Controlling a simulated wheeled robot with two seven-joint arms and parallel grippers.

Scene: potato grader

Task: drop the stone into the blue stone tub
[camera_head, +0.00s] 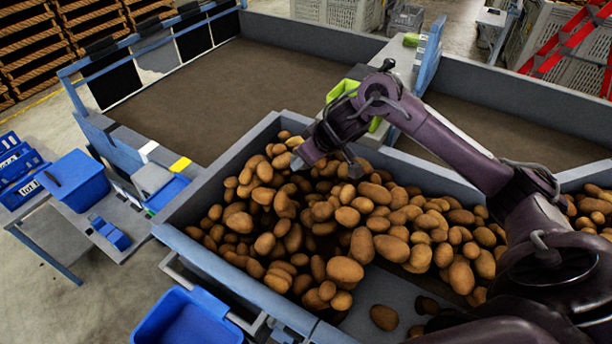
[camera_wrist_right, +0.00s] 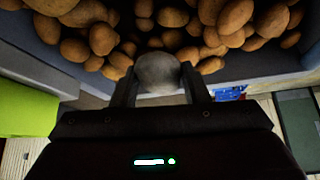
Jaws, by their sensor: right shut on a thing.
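My right gripper (camera_head: 322,166) reaches in from the right over the far side of the potato bin. It is shut on a round grey stone (camera_wrist_right: 158,72), held between its two fingers in the right wrist view (camera_wrist_right: 160,88). In the head view the gripper largely hides what it holds. A blue tub (camera_head: 190,318) stands low at the bottom left, outside the bin's near wall. I cannot tell which one is the stone tub. My left gripper is out of view.
Many potatoes (camera_head: 345,270) fill the grey-walled bin (camera_head: 215,188). A wide brown belt (camera_head: 230,95) lies behind it. A bright green thing (camera_head: 345,90) is close behind my right gripper. Stacked crates stand at the back.

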